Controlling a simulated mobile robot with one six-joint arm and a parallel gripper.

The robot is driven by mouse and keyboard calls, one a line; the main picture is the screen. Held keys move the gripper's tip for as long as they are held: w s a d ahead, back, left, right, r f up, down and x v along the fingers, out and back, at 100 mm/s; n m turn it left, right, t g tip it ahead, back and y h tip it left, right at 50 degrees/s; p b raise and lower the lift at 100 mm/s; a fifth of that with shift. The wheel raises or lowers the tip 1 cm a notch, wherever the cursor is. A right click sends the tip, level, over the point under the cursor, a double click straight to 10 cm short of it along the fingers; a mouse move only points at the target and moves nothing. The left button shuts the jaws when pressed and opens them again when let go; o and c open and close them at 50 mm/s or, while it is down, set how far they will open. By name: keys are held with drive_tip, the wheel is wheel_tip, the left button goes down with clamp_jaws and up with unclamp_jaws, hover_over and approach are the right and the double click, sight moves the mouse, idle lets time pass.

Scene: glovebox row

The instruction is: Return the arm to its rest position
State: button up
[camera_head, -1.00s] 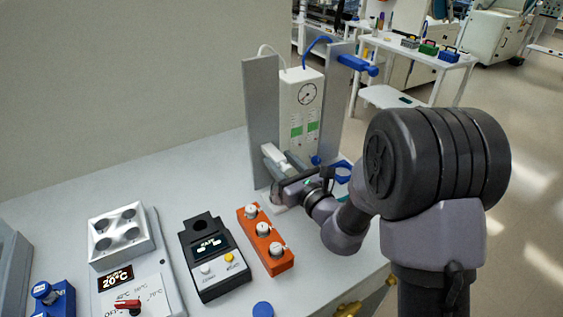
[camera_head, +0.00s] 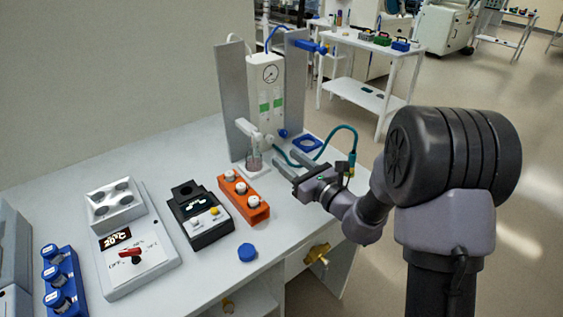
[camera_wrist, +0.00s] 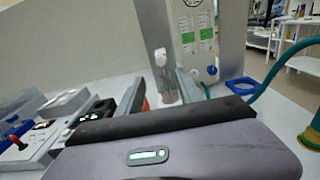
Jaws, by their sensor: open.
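My gripper (camera_head: 287,172) is open and empty. It hangs above the bench to the right of the orange vial rack, with its fingers pointing left and back toward the glass vial. The glass vial (camera_head: 254,160) stands under the white nozzle of the gauge unit (camera_head: 266,88), between two grey upright panels; it also shows in the wrist view (camera_wrist: 169,94), beyond my gripper's fingers. The fingers are apart from the vial. My arm reaches in from the right side of the head view.
The orange rack (camera_head: 236,202) holds several capped vials. Left of it stand a black device (camera_head: 199,221), a heater box (camera_head: 139,259) and a blue rack (camera_head: 68,284). A blue cap (camera_head: 247,252) lies near the front edge. A blue square ring (camera_head: 307,144) and teal hose are behind my gripper.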

drive_tip(key=shift+w, duration=0.2)
drive_tip(key=shift+s, duration=0.1)
drive_tip(key=s+a+r+n+g+y, duration=0.2)
drive_tip(key=s+a+r+n+g, duration=0.2)
drive_tip(key=s+n, duration=0.15)
drive_tip(key=s+a+r+n+g+y, duration=0.1)
drive_tip(key=s+a+r+n+g, duration=0.3)
drive_tip(key=s, duration=0.3)
drive_tip(key=s+n+g+h, duration=0.25)
drive_tip(key=s+n, duration=0.35)
drive_tip(key=s, duration=0.4)
drive_tip(key=s+d+f+n+t+h, duration=0.1)
drive_tip(key=s+d+f+n+h, duration=0.2)
drive_tip(key=s+d+n+h, duration=0.6)
drive_tip(key=s+d, duration=0.3)
drive_tip(key=d, duration=0.3)
drive_tip(key=shift+t, duration=0.35)
